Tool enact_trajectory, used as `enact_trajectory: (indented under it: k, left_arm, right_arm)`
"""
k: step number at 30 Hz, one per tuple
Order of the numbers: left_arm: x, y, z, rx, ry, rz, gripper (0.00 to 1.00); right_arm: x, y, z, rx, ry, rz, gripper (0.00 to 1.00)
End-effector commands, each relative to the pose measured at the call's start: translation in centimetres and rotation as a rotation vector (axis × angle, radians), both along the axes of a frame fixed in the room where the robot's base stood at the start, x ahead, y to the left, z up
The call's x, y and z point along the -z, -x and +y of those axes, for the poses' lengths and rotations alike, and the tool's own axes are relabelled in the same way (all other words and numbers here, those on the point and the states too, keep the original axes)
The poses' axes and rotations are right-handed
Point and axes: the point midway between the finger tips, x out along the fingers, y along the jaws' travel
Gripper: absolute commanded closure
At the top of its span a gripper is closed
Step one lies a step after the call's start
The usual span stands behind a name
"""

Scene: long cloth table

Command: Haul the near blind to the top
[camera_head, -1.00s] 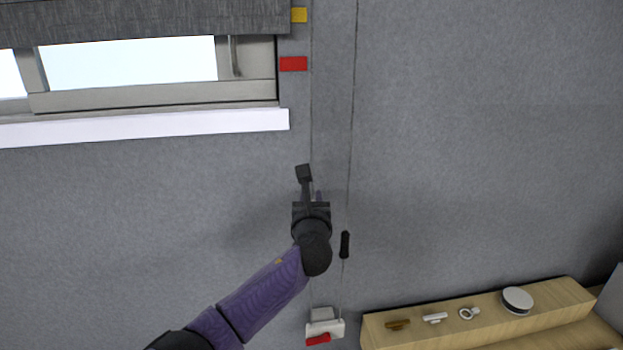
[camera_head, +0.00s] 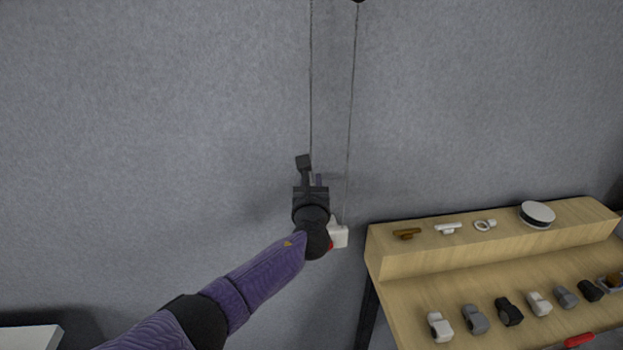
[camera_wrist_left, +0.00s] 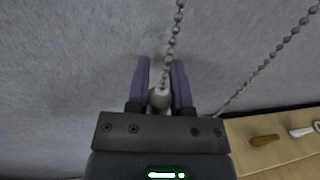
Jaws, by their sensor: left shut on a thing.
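The bead chain's left strand (camera_head: 311,90) runs down the grey wall into my left gripper (camera_head: 313,181). In the left wrist view the two purple fingers (camera_wrist_left: 161,82) are shut on the chain (camera_wrist_left: 173,45), with a larger pale ball (camera_wrist_left: 159,98) between them. The right strand (camera_head: 351,100) hangs free beside it. A dark piece (camera_head: 358,1) on that strand shows at the top edge. The white holder with a red part (camera_head: 339,236) is at the chain's lower end, partly hidden behind my wrist. The blind is out of view now, and so is my right gripper.
A wooden stepped shelf (camera_head: 440,262) stands to the right, with small handles, a round white-topped item (camera_head: 537,214) and several small fixtures on it. A white surface (camera_head: 28,338) shows at the lower left. The wall around the chain is clear.

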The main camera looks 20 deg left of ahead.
Motion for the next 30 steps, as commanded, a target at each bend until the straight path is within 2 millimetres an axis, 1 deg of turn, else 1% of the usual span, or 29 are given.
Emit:
enact_trajectory:
  k: [1,12,13,15,23,26,30]
  left_arm:
    - [0.9,0.1,-0.1,0.001,0.002,0.014,1.00]
    - [0.9,0.1,-0.1,0.001,0.003,0.013,1.00]
    - [0.9,0.1,-0.1,0.001,0.003,0.013,0.69]
    - [0.9,0.1,0.0,0.001,0.002,0.011,0.58]
    - [0.5,0.3,-0.1,0.001,0.000,0.005,0.58]
    - [0.3,1.2,-0.6,0.002,0.000,0.005,0.58]
    - [0.2,3.8,-1.7,0.004,0.001,0.007,0.58]
  right_arm:
    - [0.3,0.0,0.1,0.000,-0.001,0.000,0.41]
    - [0.3,0.0,0.5,0.001,-0.008,0.000,0.41]
    - [0.3,0.0,0.5,0.001,-0.008,0.000,0.41]
    - [0.3,0.0,0.5,0.001,-0.008,0.000,0.41]
    - [0.0,0.0,0.6,0.000,-0.009,-0.001,0.41]
    - [-0.8,-0.1,0.6,0.000,-0.009,-0.003,0.41]
    - [-2.2,-0.2,0.6,0.000,-0.010,-0.007,0.41]
